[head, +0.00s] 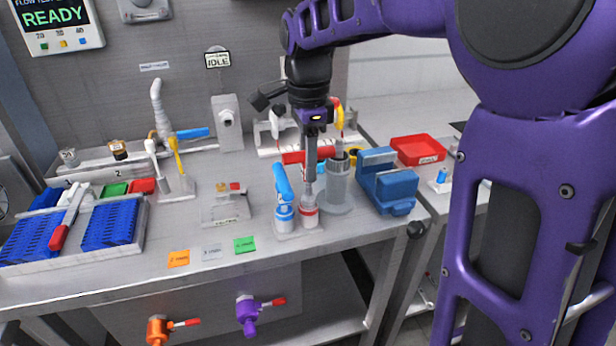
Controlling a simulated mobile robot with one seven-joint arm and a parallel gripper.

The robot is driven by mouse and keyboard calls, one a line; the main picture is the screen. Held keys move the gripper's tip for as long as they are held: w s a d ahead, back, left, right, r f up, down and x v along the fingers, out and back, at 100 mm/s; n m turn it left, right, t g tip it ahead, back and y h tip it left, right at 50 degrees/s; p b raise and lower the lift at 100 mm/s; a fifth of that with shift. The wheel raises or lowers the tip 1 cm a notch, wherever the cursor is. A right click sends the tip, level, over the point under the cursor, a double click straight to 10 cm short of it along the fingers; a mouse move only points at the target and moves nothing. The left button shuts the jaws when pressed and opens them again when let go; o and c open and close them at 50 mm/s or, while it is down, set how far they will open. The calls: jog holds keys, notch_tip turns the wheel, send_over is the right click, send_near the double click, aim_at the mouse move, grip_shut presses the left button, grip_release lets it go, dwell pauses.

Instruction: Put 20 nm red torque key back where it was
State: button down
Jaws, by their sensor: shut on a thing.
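My gripper (311,165) points straight down over the right part of the bench. It is shut on a red bar-shaped piece, which I take to be the red torque key (293,158). The red shows beside the fingers, and they hide part of it. I cannot read a 20 Nm mark. A white rack (268,151) stands behind the gripper, with a yellow-handled tool (338,114) at its right. The arm partly hides this rack.
A grey cylinder (338,185) and a blue vise (388,184) are close on the right. A red tray (418,150) lies beyond. The bench front is mostly clear.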

notch_tip(320, 180, down, 3)
jog(key=shift+r, duration=0.2)
jog(key=c, duration=0.6)
grip_release()
notch_tip(320, 180, up, 12)
jog(key=shift+p, duration=1.2)
